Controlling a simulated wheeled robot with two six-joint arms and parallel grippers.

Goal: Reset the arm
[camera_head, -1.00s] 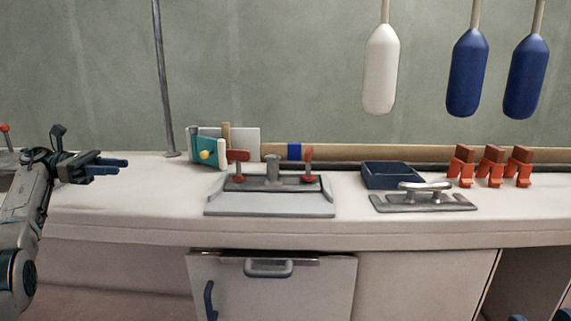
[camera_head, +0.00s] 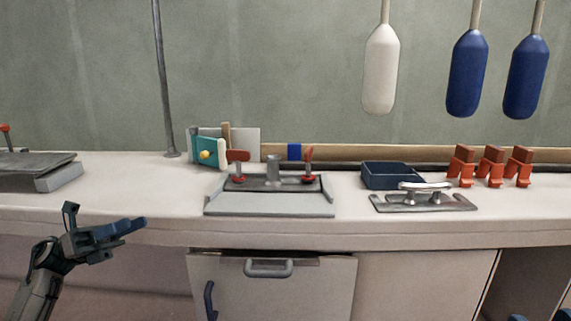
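My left gripper (camera_head: 138,226) is at the lower left of the head view, in front of the counter's front edge. Its dark blue fingers point right and hold nothing that I can see. The fingers lie nearly in line with the view, so their gap cannot be made out. At the bottom right corner a small dark blue piece shows, which may be part of my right gripper; its fingers cannot be made out.
The pale counter (camera_head: 130,190) is clear at front left. On it are a grey tray with red-handled parts (camera_head: 270,205), a metal cleat (camera_head: 425,200), a dark blue bin (camera_head: 388,177) and orange clamps (camera_head: 490,170). Below is a drawer front (camera_head: 270,290); fenders (camera_head: 381,70) hang above.

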